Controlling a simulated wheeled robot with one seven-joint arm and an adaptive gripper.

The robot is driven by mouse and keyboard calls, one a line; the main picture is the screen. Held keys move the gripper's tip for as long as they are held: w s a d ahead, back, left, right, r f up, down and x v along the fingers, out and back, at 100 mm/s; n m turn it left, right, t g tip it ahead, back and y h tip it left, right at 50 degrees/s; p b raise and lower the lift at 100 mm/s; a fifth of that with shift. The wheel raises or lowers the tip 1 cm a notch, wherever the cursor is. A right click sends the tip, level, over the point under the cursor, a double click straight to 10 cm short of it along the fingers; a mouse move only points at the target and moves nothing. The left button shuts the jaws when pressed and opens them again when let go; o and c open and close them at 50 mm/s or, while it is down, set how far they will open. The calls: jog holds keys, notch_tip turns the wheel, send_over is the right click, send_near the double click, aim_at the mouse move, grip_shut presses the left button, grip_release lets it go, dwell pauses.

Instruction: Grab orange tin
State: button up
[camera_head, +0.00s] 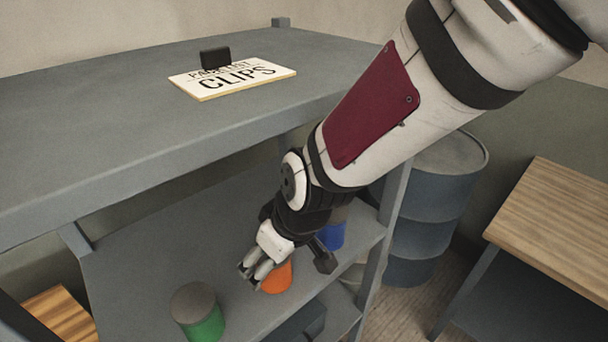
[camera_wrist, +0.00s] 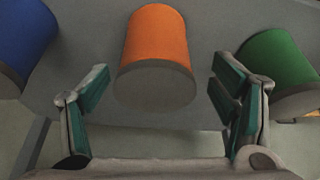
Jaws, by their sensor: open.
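The orange tin (camera_head: 277,278) stands on the middle shelf of a grey rack, partly hidden behind my gripper in the head view. In the wrist view the orange tin (camera_wrist: 156,50), with a grey lid, lies ahead of and between the two fingers. My gripper (camera_wrist: 158,100) is open, with one finger to each side of the tin and clear gaps between. In the head view my gripper (camera_head: 258,272) is right at the tin. I cannot tell whether it touches the tin.
A green tin (camera_head: 204,322) stands left of the orange one, and a blue tin (camera_head: 331,235) stands behind my wrist. The upper shelf (camera_head: 110,130) holds a sign (camera_head: 232,77) and a black clip (camera_head: 215,57). A blue drum (camera_head: 432,205) and a wooden table (camera_head: 560,220) are at right.

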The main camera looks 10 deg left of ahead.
jog(key=shift+p+x, duration=0.4)
jog(key=shift+x, duration=2.1)
jog(key=shift+w+d, duration=0.15)
jog(key=shift+d, duration=0.05)
jog(key=c, duration=1.4)
jog(key=shift+r, duration=0.25)
